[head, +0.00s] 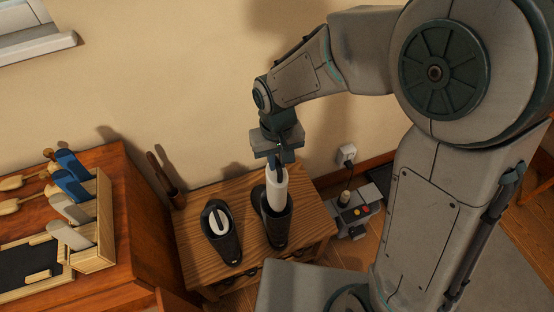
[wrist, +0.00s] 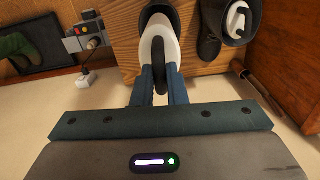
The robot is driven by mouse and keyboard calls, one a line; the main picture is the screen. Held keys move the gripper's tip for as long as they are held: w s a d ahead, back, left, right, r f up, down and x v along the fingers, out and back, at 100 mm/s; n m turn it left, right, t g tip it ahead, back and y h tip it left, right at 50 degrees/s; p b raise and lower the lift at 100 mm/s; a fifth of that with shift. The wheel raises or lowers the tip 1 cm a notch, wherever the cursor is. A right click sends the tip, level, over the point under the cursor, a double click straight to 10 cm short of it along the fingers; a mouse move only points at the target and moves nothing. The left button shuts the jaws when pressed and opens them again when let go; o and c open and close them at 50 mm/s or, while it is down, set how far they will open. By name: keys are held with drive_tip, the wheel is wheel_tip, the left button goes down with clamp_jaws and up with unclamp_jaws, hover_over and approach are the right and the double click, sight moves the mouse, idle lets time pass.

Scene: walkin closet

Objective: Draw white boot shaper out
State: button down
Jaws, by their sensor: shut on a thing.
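Two dark boots stand on a wooden bench (head: 184,232). My gripper (head: 278,158) is above the right boot (head: 279,230), shut on the top of a white boot shaper (head: 277,190). The shaper stands upright, with much of its length above the boot opening and its lower end hidden inside the boot. In the wrist view my gripper's fingers (wrist: 161,88) close on the white shaper (wrist: 170,42) at its dark handle slot. The left boot (head: 226,249) holds another white shaper (head: 218,222) seated low in its opening.
A wooden cabinet (head: 135,215) at the left bears a wooden rack (head: 95,262) with blue and grey-handled things. A brown shoehorn-like thing (head: 160,172) leans between cabinet and bench. A grey box with buttons (head: 355,212) is right of the bench. The wall is close behind.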

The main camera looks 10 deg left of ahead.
wheel_tip(320, 180, up, 11)
drive_tip(key=p, duration=0.8)
drive_tip(key=shift+r, duration=0.2)
idle(0.5)
